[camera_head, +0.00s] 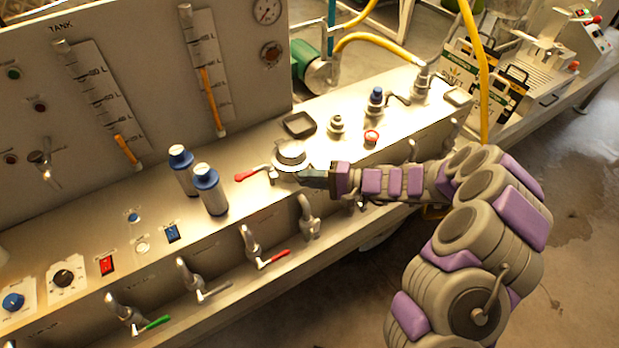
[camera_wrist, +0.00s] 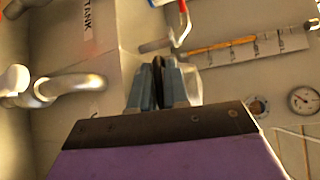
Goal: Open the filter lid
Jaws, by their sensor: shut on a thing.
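The filter lid (camera_head: 291,151) is a round, pale metal cap on the bench top, near the middle of the head view. A red-handled lever (camera_head: 253,173) sits just left of it. My gripper (camera_head: 303,174) reaches in from the right and meets the lid's near right side. In the wrist view, the fingers of my gripper (camera_wrist: 158,72) are closed on a thin dark edge, which I take to be part of the lid. The fingers hide most of that contact. I cannot tell how far the lid is tilted.
Two blue-capped bottles (camera_head: 210,188) stand left of the lid. A dark square recess (camera_head: 299,125), a metal fitting (camera_head: 337,125) and a red button (camera_head: 371,137) lie behind and right. Several taps, one red-handled (camera_head: 262,250), line the bench front. The gauge panel (camera_head: 150,75) rises behind.

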